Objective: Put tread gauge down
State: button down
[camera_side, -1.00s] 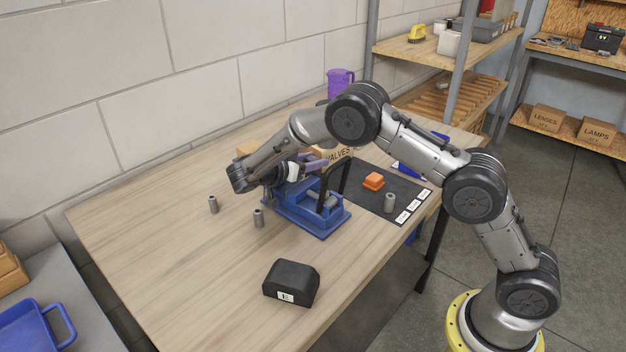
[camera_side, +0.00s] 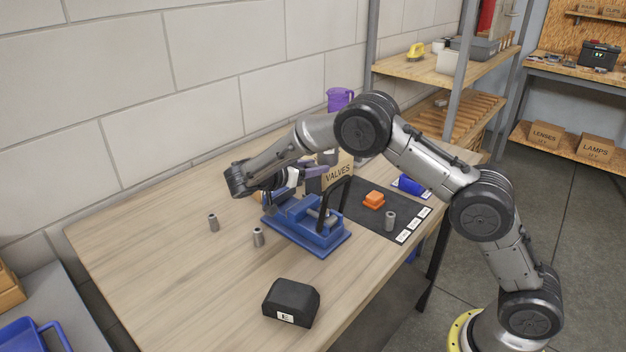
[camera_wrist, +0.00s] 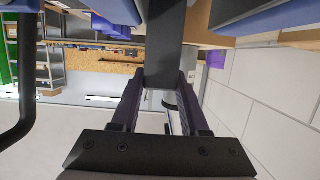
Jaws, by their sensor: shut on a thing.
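My gripper (camera_side: 318,172) reaches level over the blue vise-like fixture (camera_side: 305,228) in the side view. In the wrist view its two fingers (camera_wrist: 163,85) are shut on a flat dark bar (camera_wrist: 164,40), which I take to be the tread gauge. The bar runs up past the fingertips to the top of the picture. In the side view the held piece is hard to make out against the fixture and the VALVES box (camera_side: 338,174). A dark mat (camera_side: 362,217) with white labels lies right of the fixture.
A black arched handle (camera_side: 333,205) stands up at the fixture, close to my gripper.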

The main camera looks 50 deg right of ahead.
notch_tip(320, 180, up, 6)
jog(key=shift+r, duration=0.2)
jog(key=shift+a+r+t, duration=0.2)
jog(key=shift+r+t, duration=0.1)
jog(key=w+a+r+n+t+y, duration=0.1)
jog(key=a+r+n+t+y, duration=0.15)
jog(key=a+n+t, duration=0.35)
jog(key=w+a+r+n+t+y, duration=0.1)
jog(key=a+r+n+t+y, duration=0.15)
jog(key=a+n+t, duration=0.4)
jog(key=s+a+f+n+t+y, duration=0.1)
jog(key=s+a+n+y, duration=0.3)
jog(key=a, duration=0.4)
jog(key=s+a+f+n+t+y, duration=0.1)
jog(key=s+a+n+y, duration=0.1)
jog(key=s+a+y, duration=0.35)
jog(key=shift+m+g, duration=0.25)
jog(key=shift+w+a+f, duration=1.3)
jog(key=shift+w+f, duration=0.85)
jog(key=shift+w, duration=0.25)
jog(key=shift+w+a+f, duration=1.25)
jog(key=shift+w+f, duration=0.95)
jog(key=shift+w, duration=0.25)
jog(key=shift+w+a+f, duration=1.3)
jog(key=shift+w+f, duration=0.85)
jog(key=shift+w, duration=0.25)
